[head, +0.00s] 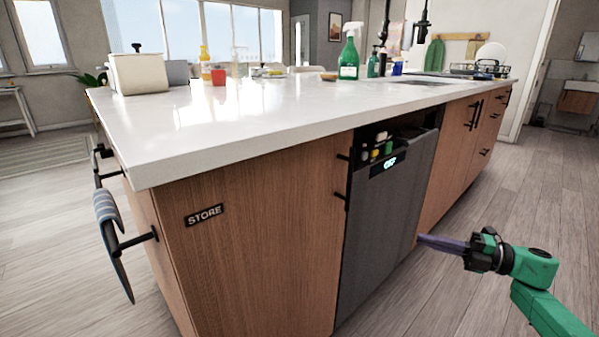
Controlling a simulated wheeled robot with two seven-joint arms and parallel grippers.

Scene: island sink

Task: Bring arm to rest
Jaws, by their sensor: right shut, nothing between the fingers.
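My right gripper (424,239) is at the lower right, on the end of my green arm. Its dark fingers are together and point left, with nothing between them. The fingertips appear in front of the right edge of the grey dishwasher (385,220); I cannot tell whether they touch it. The dishwasher door is tipped slightly open at the top, and several small colored items show in the gap. My left gripper and arm are out of view.
The wooden island (250,250) with its white countertop (260,120) fills the middle. A green spray bottle (348,60), a beige canister (138,73) and a red cup (218,77) stand on top. A towel (108,215) hangs at the left end. Floor (530,200) at right is clear.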

